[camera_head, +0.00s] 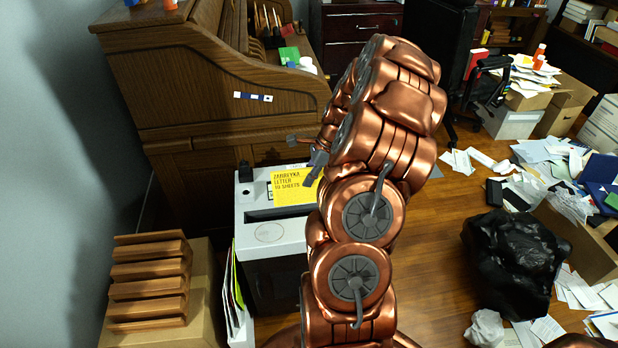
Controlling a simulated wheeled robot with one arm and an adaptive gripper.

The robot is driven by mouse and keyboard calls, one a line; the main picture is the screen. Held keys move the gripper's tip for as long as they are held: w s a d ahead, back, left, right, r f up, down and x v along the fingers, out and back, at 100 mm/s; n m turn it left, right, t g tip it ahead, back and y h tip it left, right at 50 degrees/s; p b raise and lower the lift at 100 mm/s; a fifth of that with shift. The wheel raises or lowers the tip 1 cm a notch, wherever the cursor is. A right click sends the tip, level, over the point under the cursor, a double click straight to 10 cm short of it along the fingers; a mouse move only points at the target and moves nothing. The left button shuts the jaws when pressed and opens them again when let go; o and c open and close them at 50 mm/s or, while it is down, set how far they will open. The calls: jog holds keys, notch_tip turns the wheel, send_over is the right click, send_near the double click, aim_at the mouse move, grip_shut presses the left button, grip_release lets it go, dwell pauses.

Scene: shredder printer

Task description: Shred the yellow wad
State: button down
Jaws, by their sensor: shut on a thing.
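The yellow wad (292,190) is a flat yellow sheaf with printed lettering, seen above the top of the shredder. My gripper (312,173) is shut on its right side; my copper arm hides much of the gripper and the wad's right end. The shredder (270,236) has a white top with a dark slot (272,213) and a dark body below. The wad appears just behind the slot in the picture; I cannot tell whether its lower edge touches the shredder.
A wooden roll-top desk (185,75) stands behind the shredder. A wooden rack (150,278) on a cardboard box is at left. A black bag (515,260) and scattered papers (550,170) cover the floor at right. Some bare floor (440,225) shows right of my arm.

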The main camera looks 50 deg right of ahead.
notch_tip(320, 180, down, 6)
dwell(1.0)
jog(key=shift+w, duration=0.1)
jog(key=c, duration=1.2)
grip_release()
jog(key=v, duration=1.2)
jog(key=shift+a, duration=0.1)
